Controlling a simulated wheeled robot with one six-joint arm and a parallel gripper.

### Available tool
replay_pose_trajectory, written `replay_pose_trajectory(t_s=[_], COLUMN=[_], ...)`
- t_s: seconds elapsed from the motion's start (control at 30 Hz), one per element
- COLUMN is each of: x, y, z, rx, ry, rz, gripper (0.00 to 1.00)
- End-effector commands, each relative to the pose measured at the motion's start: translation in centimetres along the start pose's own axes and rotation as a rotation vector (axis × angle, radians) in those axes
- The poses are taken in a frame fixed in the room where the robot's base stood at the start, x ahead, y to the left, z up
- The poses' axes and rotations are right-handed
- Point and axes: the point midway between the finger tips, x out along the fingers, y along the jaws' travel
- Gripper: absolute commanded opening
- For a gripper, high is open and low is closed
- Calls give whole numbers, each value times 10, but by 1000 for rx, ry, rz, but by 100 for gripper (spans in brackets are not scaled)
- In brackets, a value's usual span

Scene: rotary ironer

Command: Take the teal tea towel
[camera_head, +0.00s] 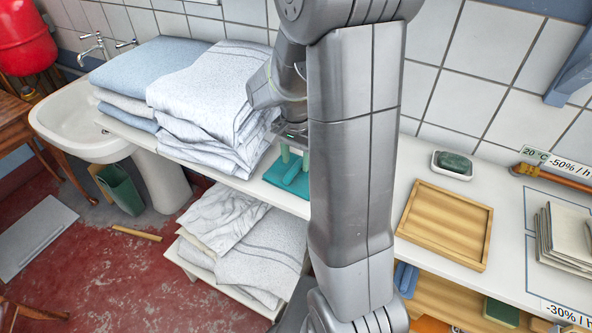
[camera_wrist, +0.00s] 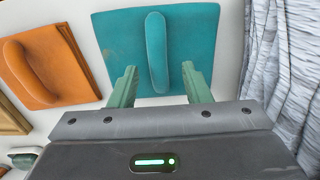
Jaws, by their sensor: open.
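The teal tea towel (camera_wrist: 191,50) lies flat on the white shelf, with a raised rounded fold (camera_wrist: 156,52) standing along its middle in the wrist view. In the head view the teal tea towel (camera_head: 287,180) is partly hidden behind my arm, beside the stacked linen. My gripper (camera_wrist: 156,75) is open, its two green fingers on either side of the raised fold and apart from it. In the head view my gripper (camera_head: 291,165) is over the towel. Whether the fingertips touch the cloth cannot be told.
An orange folded towel (camera_wrist: 45,62) with a similar raised fold lies beside the teal one. Tall stacks of grey-white linen (camera_head: 205,100) stand close on the other side. A wooden tray (camera_head: 445,225) and a soap dish (camera_head: 452,165) are on the counter to the right.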

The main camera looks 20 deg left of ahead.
Motion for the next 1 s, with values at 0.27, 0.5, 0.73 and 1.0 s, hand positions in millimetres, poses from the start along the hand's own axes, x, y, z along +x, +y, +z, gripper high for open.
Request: replay_pose_trajectory(t_s=[0.27,0.5,0.73,1.0], x=[13,13,13,0], y=[0,0,0,-1], z=[0,0,0,-1], rx=[0,0,0,0], ry=[1,1,1,3], rz=[-1,-1,-1,-4], gripper=[44,16,0,0])
